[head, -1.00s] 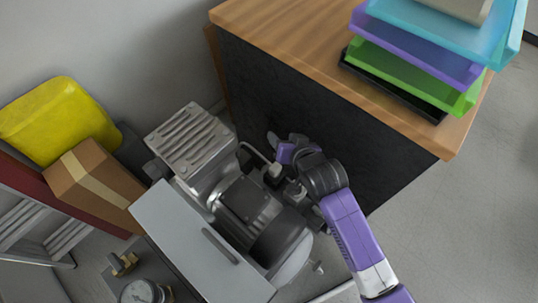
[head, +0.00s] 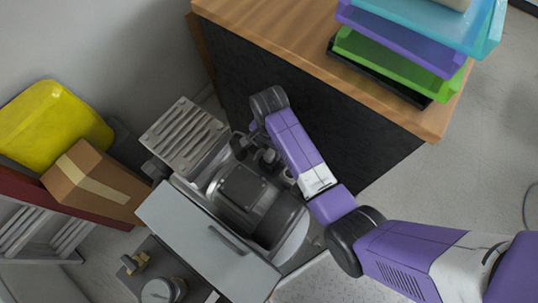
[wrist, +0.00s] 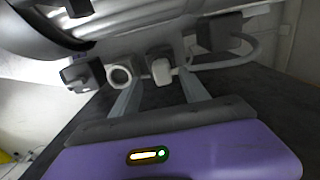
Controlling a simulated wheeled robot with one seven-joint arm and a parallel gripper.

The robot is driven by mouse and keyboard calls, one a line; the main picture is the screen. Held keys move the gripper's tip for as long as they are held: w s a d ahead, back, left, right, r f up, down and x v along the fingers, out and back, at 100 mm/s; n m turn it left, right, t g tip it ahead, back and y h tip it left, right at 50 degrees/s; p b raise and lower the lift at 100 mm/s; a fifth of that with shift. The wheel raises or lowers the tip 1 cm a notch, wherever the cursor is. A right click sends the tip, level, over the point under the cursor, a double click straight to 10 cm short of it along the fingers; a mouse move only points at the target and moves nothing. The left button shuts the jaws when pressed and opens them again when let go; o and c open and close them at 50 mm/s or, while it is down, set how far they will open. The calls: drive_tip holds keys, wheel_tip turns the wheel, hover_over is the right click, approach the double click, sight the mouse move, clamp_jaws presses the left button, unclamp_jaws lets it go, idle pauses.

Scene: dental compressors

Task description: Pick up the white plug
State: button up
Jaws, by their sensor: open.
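In the wrist view a small pale block with a rounded end, which looks like the white plug (wrist: 161,71), sits under the machine's body. My gripper (wrist: 160,82) is open, with one grey finger on each side of the block's line. The block shows in the gap between the fingertips; I cannot tell how deep it lies between them. In the head view my arm reaches down beside the compressor (head: 240,187), and my gripper and the plug cannot be made out there.
A round pale ring fitting (wrist: 120,76) is left of the plug, and a grey hose (wrist: 235,60) loops at right. In the head view a wooden-topped cabinet (head: 290,50) with stacked trays (head: 400,45) stands close behind. A cardboard box (head: 95,183) and yellow bin (head: 50,125) are at left.

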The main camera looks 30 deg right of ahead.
sight(270, 153)
wheel_tip(270, 153, down, 5)
drive_tip(key=shift+w+d+b, duration=0.15)
drive_tip(key=shift+b, duration=0.5)
drive_tip(key=shift+c, duration=0.2)
clamp_jaws()
